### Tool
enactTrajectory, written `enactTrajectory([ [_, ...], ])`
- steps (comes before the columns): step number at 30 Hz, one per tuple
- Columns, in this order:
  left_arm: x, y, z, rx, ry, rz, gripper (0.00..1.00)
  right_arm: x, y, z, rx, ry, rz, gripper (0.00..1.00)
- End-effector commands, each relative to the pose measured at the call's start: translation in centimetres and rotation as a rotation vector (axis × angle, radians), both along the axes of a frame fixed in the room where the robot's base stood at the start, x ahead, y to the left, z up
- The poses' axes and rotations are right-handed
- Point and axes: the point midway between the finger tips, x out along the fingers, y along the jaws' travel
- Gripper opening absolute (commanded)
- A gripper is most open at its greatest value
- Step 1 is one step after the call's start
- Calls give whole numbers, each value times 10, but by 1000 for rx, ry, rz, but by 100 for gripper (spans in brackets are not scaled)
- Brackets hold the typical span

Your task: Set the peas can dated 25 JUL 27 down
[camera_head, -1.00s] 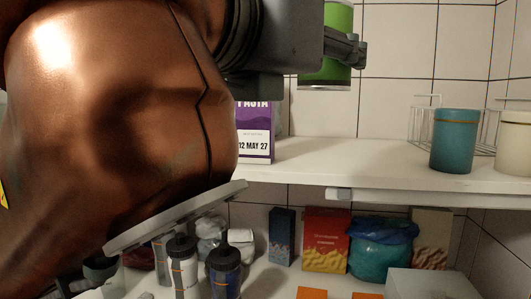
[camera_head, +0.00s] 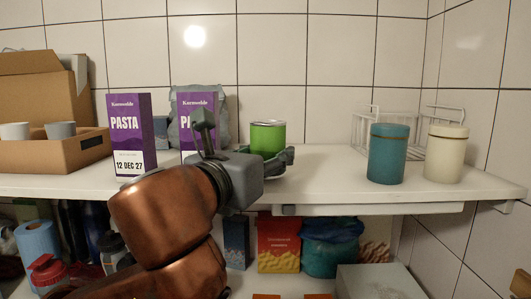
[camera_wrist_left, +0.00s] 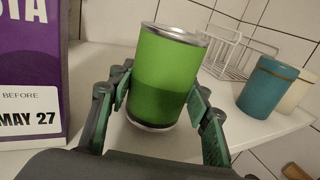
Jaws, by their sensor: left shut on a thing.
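A green can (camera_head: 268,136) with a silver rim is held upright at the upper shelf, right of the pasta boxes. It also shows in the left wrist view (camera_wrist_left: 168,70), between the fingers; its lettering and date do not show. My left gripper (camera_head: 272,160) is shut on the can, with one finger on each side, as the left wrist view (camera_wrist_left: 161,97) shows. My right gripper is not in view.
A purple pasta box (camera_head: 128,135) reads 12 DEC 27; another pasta box (camera_head: 192,108) stands close left of the can. A teal canister (camera_head: 388,155), a cream canister (camera_head: 446,155) and a wire rack (camera_head: 372,117) stand right. Bare shelf lies between the can and the teal canister.

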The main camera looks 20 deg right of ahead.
Motion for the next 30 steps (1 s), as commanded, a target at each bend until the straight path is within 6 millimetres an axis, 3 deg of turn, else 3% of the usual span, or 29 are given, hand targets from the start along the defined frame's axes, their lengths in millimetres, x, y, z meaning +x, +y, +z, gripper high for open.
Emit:
enactTrajectory([
  [3, 0, 1, -7, -1, -2, 1, 10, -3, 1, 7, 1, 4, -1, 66],
  [15, 0, 1, -13, -2, -2, 3, 10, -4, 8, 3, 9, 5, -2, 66],
  [16, 0, 1, -14, 0, 0, 2, 46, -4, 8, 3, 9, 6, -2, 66],
  [23, 0, 1, -13, 0, 0, 2, 62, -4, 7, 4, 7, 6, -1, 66],
  [30, 0, 1, -13, 0, 0, 2, 62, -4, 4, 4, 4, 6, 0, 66],
])
